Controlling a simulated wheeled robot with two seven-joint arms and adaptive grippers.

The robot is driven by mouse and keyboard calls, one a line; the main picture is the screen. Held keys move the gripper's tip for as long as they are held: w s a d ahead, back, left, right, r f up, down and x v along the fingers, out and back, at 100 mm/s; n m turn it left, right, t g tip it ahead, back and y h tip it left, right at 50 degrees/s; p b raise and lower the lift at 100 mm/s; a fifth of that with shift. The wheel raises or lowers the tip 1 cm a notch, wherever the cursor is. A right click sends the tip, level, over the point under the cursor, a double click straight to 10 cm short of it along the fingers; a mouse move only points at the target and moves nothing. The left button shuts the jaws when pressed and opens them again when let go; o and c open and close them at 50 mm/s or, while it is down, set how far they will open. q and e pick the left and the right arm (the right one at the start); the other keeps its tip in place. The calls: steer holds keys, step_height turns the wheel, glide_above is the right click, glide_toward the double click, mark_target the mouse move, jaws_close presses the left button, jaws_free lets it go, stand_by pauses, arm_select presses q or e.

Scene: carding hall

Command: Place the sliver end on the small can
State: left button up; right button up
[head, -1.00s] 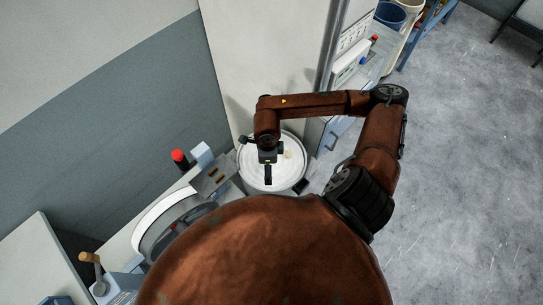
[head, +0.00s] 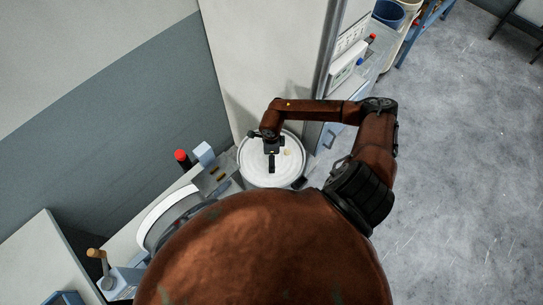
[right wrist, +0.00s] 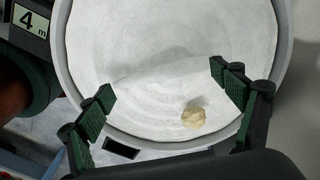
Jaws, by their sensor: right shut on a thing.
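A round can (head: 243,168) filled with white sliver stands below my right gripper (head: 271,165). It fills most of the right wrist view, with its grey rim (right wrist: 70,75) around pale coils. In the right wrist view my right gripper (right wrist: 162,82) has its green fingers well apart over the can, closed on the sliver end, which is hard to pick out white on white. A small cream round patch (right wrist: 194,117) shows on the can's surface, apart from both fingers; it also shows in the head view (head: 287,152). My left gripper is out of view.
A tall pale panel (head: 265,65) rises behind the can. A machine with a red knob (head: 181,156) stands left of it. A display reading 4 m (right wrist: 30,18) is at the upper left of the wrist view. Open grey floor (head: 460,160) lies to the right.

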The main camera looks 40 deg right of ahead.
steer(key=shift+f, duration=0.15)
steer(key=o, duration=0.8)
steer(key=shift+r, duration=0.2)
steer(key=shift+w+r, duration=0.1)
steer(key=shift+r, duration=0.2)
steer(key=shift+r+b, duration=1.2)
steer(key=shift+r, duration=4.5)
